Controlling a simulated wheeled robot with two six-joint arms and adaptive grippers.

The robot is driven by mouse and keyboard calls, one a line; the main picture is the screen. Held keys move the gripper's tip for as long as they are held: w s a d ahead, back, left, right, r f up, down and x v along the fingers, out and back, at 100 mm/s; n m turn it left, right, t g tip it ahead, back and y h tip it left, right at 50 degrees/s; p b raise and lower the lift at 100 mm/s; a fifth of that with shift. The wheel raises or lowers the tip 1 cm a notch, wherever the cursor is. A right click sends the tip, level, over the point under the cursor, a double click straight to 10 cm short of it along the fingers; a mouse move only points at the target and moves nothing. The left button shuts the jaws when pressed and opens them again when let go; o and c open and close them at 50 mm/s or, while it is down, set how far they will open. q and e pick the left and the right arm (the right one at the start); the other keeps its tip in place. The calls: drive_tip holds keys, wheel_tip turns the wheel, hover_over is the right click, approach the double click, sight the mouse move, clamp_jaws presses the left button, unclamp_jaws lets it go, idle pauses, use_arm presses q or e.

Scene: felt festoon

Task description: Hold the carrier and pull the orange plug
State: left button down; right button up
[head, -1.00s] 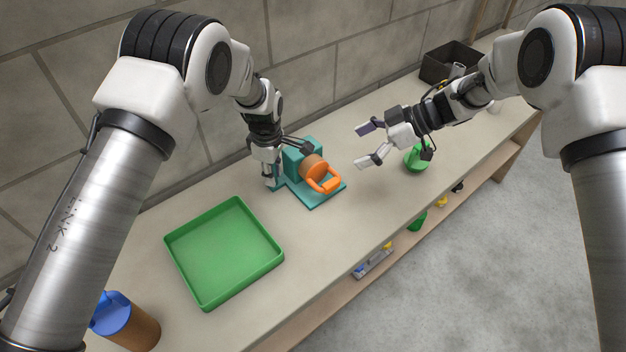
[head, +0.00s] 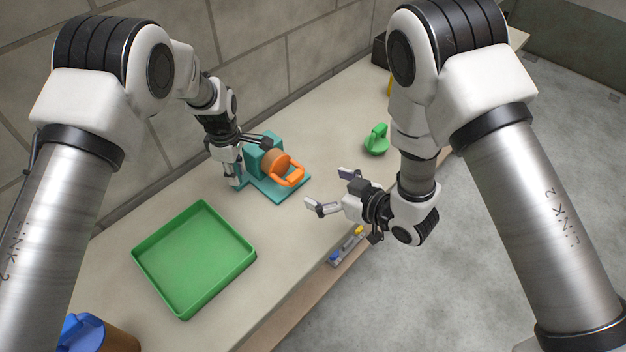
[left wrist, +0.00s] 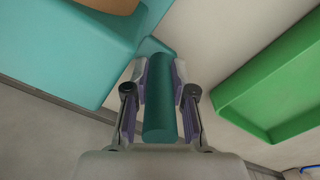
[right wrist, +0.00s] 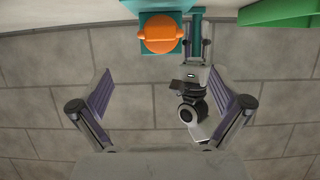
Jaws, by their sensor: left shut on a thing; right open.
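The teal carrier (head: 264,152) stands on the bench, with a flat base plate and an upright block. The orange plug (head: 288,172) sits at the block's front, its loop handle facing my right gripper; a brown round part lies between handle and block. The plug also shows in the right wrist view (right wrist: 160,34). My left gripper (head: 236,178) is shut on the carrier's teal bar handle, seen between its fingers in the left wrist view (left wrist: 160,98). My right gripper (head: 326,190) is open and empty, to the right of the plug and apart from it.
A green tray (head: 238,286) lies on the bench to the left of the carrier. A green handled object (head: 376,140) stands to the right. A blue-topped brown container (head: 120,341) is at the near left. A dark box (head: 379,48) is at the back.

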sight(297, 176)
drive_tip(key=x, duration=1.1)
drive_tip(key=shift+r, duration=0.15)
drive_tip(key=c, duration=1.1)
